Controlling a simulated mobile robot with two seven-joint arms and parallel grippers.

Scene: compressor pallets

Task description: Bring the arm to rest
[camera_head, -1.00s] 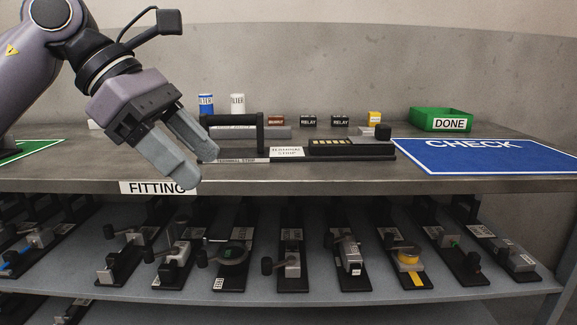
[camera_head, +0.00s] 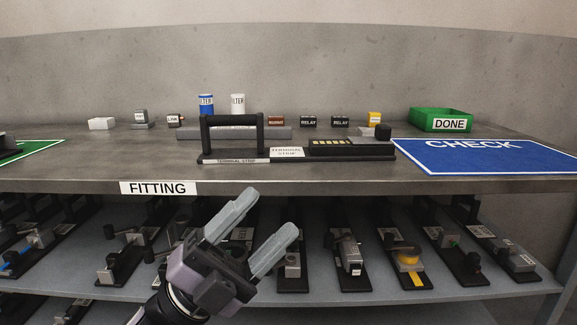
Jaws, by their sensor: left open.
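My left gripper (camera_head: 262,217) is in front of the bench, low in the head view, with its two grey fingers apart and nothing between them. Its fingers point up and to the right, below the tabletop's front edge. It hides part of the lower shelf and some pallets there. My right gripper is not in view. The terminal strip pallet (camera_head: 235,155) with its black handle stands on the bench top, apart from the gripper.
The bench (camera_head: 80,170) carries a green DONE bin (camera_head: 426,121), a blue CHECK mat (camera_head: 480,158), and small parts such as a blue filter (camera_head: 206,104) and a white filter (camera_head: 238,104) along the back. The lower shelf (camera_head: 500,290) holds several black pallets.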

